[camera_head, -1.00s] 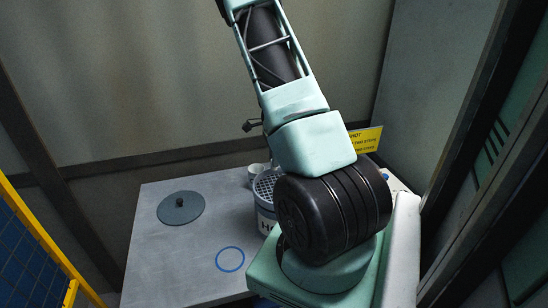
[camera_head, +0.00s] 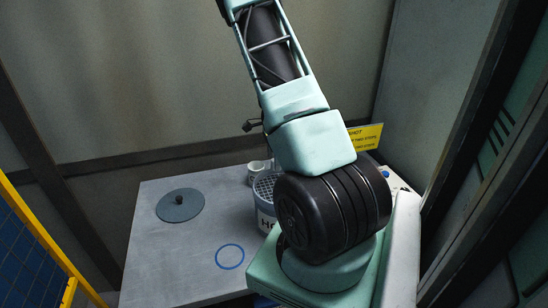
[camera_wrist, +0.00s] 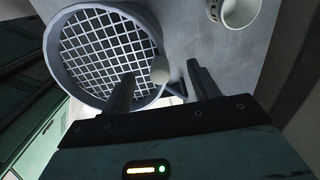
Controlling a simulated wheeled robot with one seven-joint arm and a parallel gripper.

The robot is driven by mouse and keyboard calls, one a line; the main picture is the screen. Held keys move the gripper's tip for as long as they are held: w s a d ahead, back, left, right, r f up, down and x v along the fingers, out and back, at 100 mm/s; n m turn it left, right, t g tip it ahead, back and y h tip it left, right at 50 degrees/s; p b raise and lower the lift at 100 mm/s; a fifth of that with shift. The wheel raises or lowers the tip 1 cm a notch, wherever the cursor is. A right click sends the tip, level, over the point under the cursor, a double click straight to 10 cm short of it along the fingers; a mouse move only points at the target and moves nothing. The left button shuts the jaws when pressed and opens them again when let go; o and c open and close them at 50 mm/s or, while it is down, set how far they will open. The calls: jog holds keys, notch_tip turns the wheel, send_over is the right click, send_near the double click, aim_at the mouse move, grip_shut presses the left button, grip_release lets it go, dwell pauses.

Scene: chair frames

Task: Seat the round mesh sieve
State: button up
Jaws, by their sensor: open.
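The round mesh sieve (camera_head: 265,184), a pale grid in a round rim, sits at the top of a pale pot (camera_head: 264,214) with dark lettering, partly behind my arm. In the wrist view the sieve (camera_wrist: 100,50) fills the upper left, inside a grey ring. I cannot tell whether it lies level or fully down. My gripper (camera_wrist: 158,82) is open, with its two dark fingers at the sieve's right edge. A pale round knob (camera_wrist: 160,69) shows between the fingertips, with a dark bar beside it; I see no grip on it. The head view hides the gripper behind my arm.
A white cup (camera_wrist: 240,10) stands close beside the pot. A grey disc with a dark knob (camera_head: 180,207) lies on the table's left. A blue ring (camera_head: 229,257) marks a clear front area. A yellow sign (camera_head: 367,138) stands behind; a yellow-framed fence (camera_head: 40,248) is at left.

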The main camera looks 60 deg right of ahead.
notch_tip(320, 180, up, 8)
jog(key=p, duration=0.6)
dwell(0.9)
